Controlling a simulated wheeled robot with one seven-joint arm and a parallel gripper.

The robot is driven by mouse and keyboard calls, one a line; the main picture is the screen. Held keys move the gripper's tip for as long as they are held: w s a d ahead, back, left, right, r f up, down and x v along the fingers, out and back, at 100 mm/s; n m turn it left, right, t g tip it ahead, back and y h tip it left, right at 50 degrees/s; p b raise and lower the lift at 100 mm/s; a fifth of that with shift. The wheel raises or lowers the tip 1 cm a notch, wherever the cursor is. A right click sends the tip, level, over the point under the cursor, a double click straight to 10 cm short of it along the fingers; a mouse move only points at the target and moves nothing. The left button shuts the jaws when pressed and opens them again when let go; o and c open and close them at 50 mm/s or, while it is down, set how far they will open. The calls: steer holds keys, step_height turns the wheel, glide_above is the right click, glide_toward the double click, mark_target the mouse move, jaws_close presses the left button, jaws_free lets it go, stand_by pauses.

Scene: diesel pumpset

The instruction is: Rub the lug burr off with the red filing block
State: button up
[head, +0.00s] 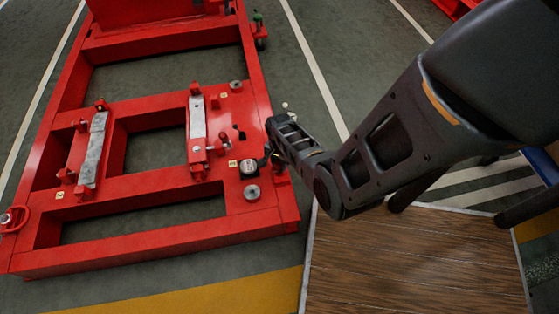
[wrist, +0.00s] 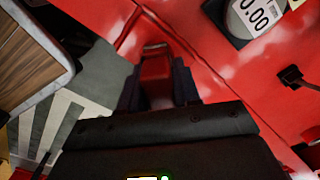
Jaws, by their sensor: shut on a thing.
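My gripper (wrist: 160,90) shows in the wrist view with its two dark fingers shut on the red filing block (wrist: 155,68). The block sits between the fingers, its far end close to the red frame (wrist: 115,20). I cannot tell whether it touches the frame. In the head view my gripper (head: 269,152) is at the right edge of the red frame (head: 150,262), beside a small dark gauge (head: 248,167). The block is not clear there. The lug and its burr cannot be made out in either view.
The gauge (wrist: 252,14) with a white numbered face lies at the upper right of the wrist view. A small dark fitting (wrist: 291,76) is on the red surface. A wooden-topped table (head: 415,260) stands right of the frame. Grey floor surrounds the frame.

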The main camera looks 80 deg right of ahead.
steer(key=shift+s+a+p, duration=0.25)
steer(key=shift+a+p, duration=0.15)
steer(key=shift+a, duration=0.15)
steer(key=shift+s+a+p, duration=0.2)
steer(key=shift+a+p, duration=0.2)
steer(key=shift+a, duration=0.1)
steer(key=shift+w+d+f+b, duration=0.15)
steer(key=shift+d+f+b, duration=0.15)
steer(key=shift+d+b, duration=0.2)
jaws_close()
steer(key=shift+w+d+r+b, duration=0.15)
steer(key=shift+w+d+b, duration=0.1)
steer(key=shift+d, duration=0.25)
steer(key=shift+w+d+r+b, duration=0.1)
steer(key=shift+w+d, duration=0.1)
steer(key=shift+d, duration=0.3)
steer(key=shift+w+f, duration=0.1)
steer(key=shift+a, duration=0.15)
steer(key=shift+s+a+f, duration=0.2)
steer(key=shift+s+a, duration=0.1)
steer(key=shift+a, duration=0.3)
steer(key=shift+s+a+r+p, duration=0.1)
steer(key=shift+s+a+p, duration=0.15)
steer(key=shift+a+p, duration=0.3)
steer(key=shift+s+a+r+p, duration=0.1)
steer(key=shift+s+a+p, duration=0.15)
steer(key=shift+a+p, duration=0.25)
steer(key=shift+d, duration=0.15)
